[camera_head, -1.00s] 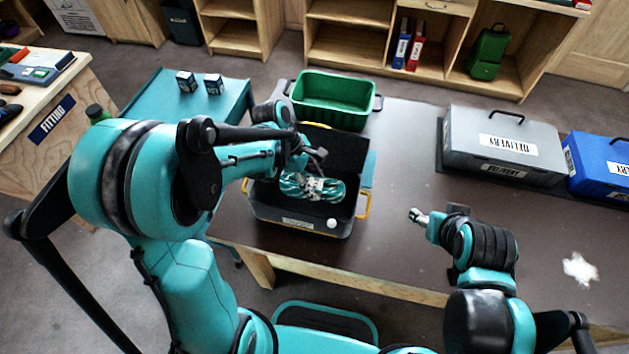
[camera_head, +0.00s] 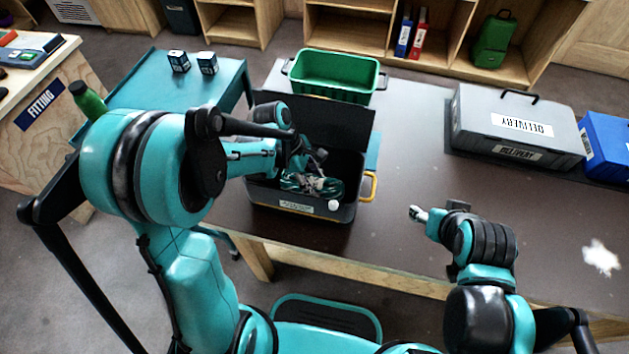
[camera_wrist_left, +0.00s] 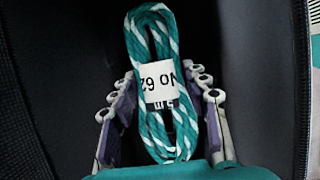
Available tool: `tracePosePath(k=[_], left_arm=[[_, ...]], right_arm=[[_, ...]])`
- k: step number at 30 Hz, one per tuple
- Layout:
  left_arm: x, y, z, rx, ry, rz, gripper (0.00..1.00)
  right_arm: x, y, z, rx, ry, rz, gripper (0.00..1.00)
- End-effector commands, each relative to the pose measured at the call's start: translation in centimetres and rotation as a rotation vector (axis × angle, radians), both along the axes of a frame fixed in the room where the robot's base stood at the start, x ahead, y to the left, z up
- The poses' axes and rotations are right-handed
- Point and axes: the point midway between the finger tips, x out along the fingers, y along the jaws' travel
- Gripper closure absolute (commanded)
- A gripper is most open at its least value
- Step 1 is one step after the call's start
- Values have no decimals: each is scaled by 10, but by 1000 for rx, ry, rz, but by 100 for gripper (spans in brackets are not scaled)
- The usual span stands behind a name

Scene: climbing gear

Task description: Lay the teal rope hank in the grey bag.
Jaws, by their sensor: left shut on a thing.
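The teal rope hank (camera_head: 316,184), striped with white, is inside the open grey bag (camera_head: 345,216), low behind its front wall. My left gripper (camera_head: 308,168) reaches down into the bag and is shut on the hank. In the left wrist view, the hank (camera_wrist_left: 155,30) has a white label and sits between the two fingers (camera_wrist_left: 158,95), with dark bag lining around it. I cannot tell whether the hank touches the bag floor. My right gripper (camera_head: 418,213) is over the table, right of the bag; its opening is unclear.
The bag's dark lid stands up at its back, with a green crate (camera_head: 335,76) behind. A yellow handle (camera_head: 369,186) is on its right side. A grey delivery box (camera_head: 515,125) and blue box (camera_head: 607,145) stand right. The table (camera_head: 420,150) between is clear.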

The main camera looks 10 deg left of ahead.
Motion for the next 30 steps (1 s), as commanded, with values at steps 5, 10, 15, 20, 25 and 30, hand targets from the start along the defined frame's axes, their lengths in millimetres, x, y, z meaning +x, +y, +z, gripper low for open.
tracePosePath(k=[5,10,15,20,25,30], left_arm=[[0,0,-6,0,0,0,94],[0,0,-6,0,0,0,94],[0,0,-6,0,0,0,38],[0,0,-6,0,0,0,30],[0,0,-5,0,0,0,30],[0,6,7,0,1,2,30]], right_arm=[[0,0,-5,0,0,0,41],[0,0,-5,0,0,0,41],[0,0,-5,0,0,0,41],[0,0,-5,0,0,0,41],[0,0,-5,0,0,0,41],[0,0,-5,0,0,0,41]])
